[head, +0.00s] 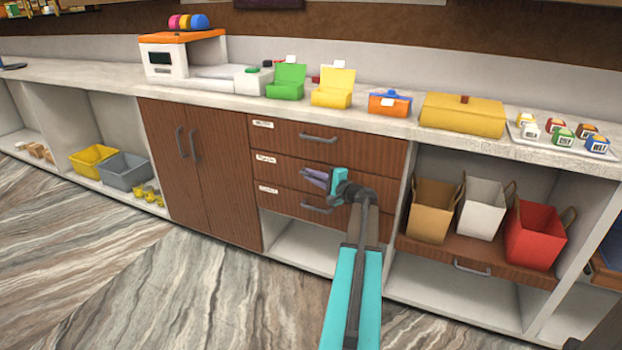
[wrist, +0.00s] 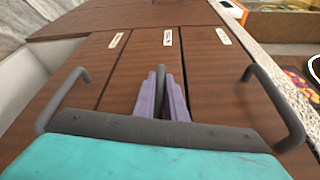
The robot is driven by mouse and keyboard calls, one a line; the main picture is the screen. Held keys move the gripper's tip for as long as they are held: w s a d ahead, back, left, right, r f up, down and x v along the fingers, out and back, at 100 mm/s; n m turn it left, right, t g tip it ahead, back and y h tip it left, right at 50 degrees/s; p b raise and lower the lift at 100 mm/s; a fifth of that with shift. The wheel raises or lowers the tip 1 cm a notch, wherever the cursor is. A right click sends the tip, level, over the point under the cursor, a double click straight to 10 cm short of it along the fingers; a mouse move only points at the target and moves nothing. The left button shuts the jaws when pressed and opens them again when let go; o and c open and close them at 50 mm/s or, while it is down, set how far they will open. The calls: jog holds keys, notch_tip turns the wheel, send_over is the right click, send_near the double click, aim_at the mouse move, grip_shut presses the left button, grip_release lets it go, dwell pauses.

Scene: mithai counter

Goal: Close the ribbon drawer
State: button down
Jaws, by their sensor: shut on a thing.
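A stack of three brown wooden drawers stands in the counter front, each with a grey bar handle and a small white label too blurred to read. My gripper (head: 318,179) is at the middle drawer (head: 285,166). In the wrist view its purple fingers (wrist: 164,92) are shut on the middle drawer's handle (wrist: 168,66), which is mostly hidden between them. The top drawer (head: 285,135) and bottom drawer (head: 285,199) lie on either side. All three fronts look about level with one another; I see no clear gap at the middle one.
A brown double-door cupboard (head: 200,175) is left of the drawers, with an open shelf below them. At right, a low drawer (head: 480,255) sits under several bins. Boxes, including a yellow one (head: 462,114), stand on the pale countertop (head: 380,121). The striped floor in front is clear.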

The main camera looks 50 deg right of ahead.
jog(key=shift+d+r, duration=0.1)
jog(key=shift+d, duration=0.2)
jog(key=c, duration=1.8)
grip_release()
jog(key=shift+s, duration=0.1)
jog(key=s, duration=0.4)
jog(key=s+a+p, duration=0.1)
jog(key=s, duration=0.4)
jog(key=s+a, duration=0.1)
jog(key=s, duration=0.3)
jog(key=shift+s+a+r, duration=0.15)
jog(key=shift+s+r, duration=0.1)
jog(key=shift+r, duration=0.1)
